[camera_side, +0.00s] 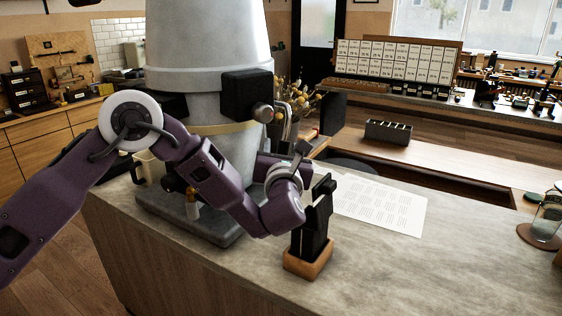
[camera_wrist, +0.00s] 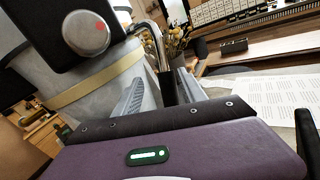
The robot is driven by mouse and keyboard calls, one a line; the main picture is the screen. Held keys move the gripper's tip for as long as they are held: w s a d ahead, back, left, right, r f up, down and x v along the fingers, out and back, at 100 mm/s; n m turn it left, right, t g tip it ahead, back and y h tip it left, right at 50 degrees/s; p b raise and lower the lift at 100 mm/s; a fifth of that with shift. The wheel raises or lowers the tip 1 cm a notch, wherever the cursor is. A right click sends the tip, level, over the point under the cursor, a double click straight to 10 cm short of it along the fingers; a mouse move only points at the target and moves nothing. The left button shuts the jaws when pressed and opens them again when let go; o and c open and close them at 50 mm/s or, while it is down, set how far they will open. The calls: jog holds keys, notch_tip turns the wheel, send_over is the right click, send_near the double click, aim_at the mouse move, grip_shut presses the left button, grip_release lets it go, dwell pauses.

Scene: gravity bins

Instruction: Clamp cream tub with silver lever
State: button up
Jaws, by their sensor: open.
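A large pale grey-white tub (camera_side: 207,40) stands on a dark slab base, wide at the top and tapering below a thick rim. A cream band (camera_side: 222,128) runs round its lower part and also shows in the wrist view (camera_wrist: 95,80). A black block with a silver knob (camera_side: 263,112) sits on its right side. A bent silver rod (camera_wrist: 155,38), perhaps the lever, rises beside the tub in the wrist view. My gripper (camera_wrist: 160,80) is open, its two fingers apart beside the tub's lower right side. A dark upright piece shows between the fingers; contact cannot be told.
A black upright piece in a wooden block (camera_side: 308,262) stands close in front of my gripper. A cream mug-like vessel (camera_side: 150,166) is partly hidden at the tub's left. A printed sheet (camera_side: 380,204) lies to the right. The counter's right front is clear.

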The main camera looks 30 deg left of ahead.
jog(key=f, duration=0.1)
jog(key=w+a+f, duration=0.1)
jog(key=f, duration=0.1)
jog(key=w+f, duration=0.1)
jog(key=shift+a+f, duration=0.15)
jog(key=shift+f, duration=0.1)
jog(key=shift+w+a, duration=0.15)
jog(key=shift+w, duration=0.15)
grip_shut()
dwell(1.0)
